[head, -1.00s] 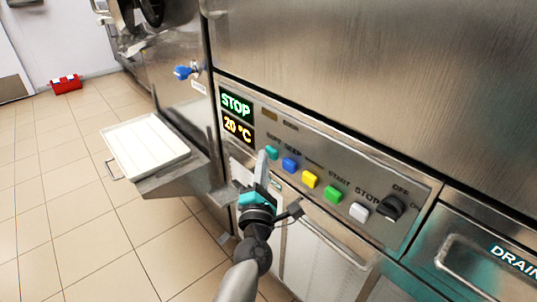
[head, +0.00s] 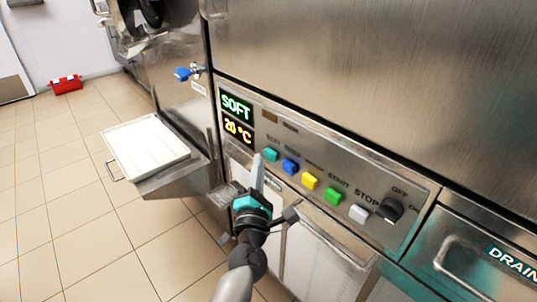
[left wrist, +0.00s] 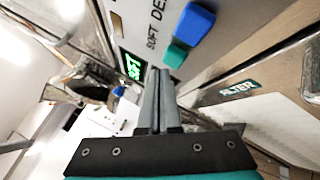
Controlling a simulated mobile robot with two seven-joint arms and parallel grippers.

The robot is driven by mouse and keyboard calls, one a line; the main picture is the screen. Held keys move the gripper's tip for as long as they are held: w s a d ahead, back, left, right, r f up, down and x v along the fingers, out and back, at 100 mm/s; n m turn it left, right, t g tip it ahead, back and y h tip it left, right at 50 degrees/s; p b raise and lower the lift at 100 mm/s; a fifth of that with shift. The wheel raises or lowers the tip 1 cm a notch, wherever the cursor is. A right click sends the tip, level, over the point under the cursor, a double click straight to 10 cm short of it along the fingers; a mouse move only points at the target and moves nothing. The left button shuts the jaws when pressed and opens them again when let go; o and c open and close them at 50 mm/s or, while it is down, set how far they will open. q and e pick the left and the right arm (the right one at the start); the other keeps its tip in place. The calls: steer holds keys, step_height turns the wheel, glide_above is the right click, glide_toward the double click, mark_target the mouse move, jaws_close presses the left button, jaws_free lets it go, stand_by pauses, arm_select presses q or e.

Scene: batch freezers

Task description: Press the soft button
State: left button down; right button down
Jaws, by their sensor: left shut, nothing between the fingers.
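The teal soft button (head: 271,154) is at the left end of the button row on the freezer's control panel (head: 300,140). It also shows in the left wrist view (left wrist: 176,54), beside the blue button and below the "SOFT" label. My left gripper (head: 258,160) is shut and empty. Its fingertips point at the panel just left of and below the teal button, with a small gap visible in the head view. In the left wrist view the fingertips (left wrist: 158,72) end close to the teal button. The display (head: 236,106) reads "SOFT" with "20 °C" beneath. My right gripper is not in view.
Right of the teal button are blue (head: 290,167), yellow (head: 310,181), green (head: 333,196) and white (head: 358,213) buttons and a black knob (head: 390,208). A white tray (head: 146,148) juts out at left. A red box (head: 66,84) lies on the floor.

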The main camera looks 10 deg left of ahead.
arm_select(q)
steer(key=shift+s+a, duration=0.1)
steer(key=s+a, duration=0.1)
steer(key=s, duration=0.1)
steer(key=s+a+p, duration=0.1)
steer(key=s+a, duration=0.1)
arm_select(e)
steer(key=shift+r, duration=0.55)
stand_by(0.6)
